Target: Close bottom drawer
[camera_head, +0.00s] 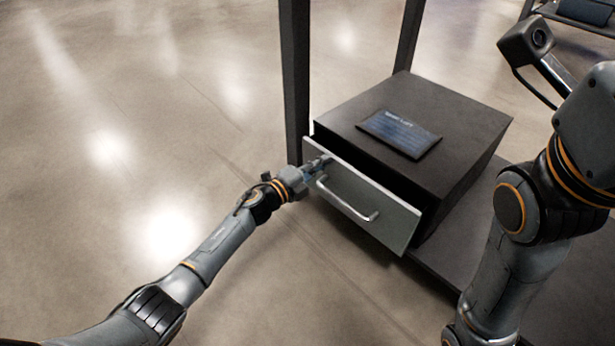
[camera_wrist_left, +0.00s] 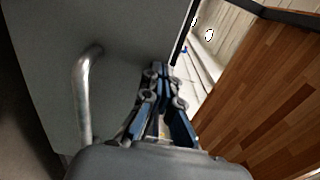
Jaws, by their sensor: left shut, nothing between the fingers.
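In the head view a dark cabinet (camera_head: 440,115) has one drawer pulled partly out, with a dark gap behind its top edge. Its grey drawer front (camera_head: 395,213) carries a curved metal handle (camera_head: 345,203). My left gripper (camera_head: 318,165) is at the left end of the drawer front, near its upper edge and left of the handle. In the left wrist view the gripper's fingers (camera_wrist_left: 165,100) are together and empty, beside the grey front (camera_wrist_left: 130,60), with the handle (camera_wrist_left: 83,90) to their left. I cannot tell whether they touch the front. My right gripper does not show.
A dark tablet-like panel (camera_head: 400,133) lies on the cabinet top. A dark upright post (camera_head: 296,80) stands just left of the cabinet. The cabinet rests on a dark base (camera_head: 455,250). My right arm fills the right side. Open floor (camera_head: 130,130) lies to the left.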

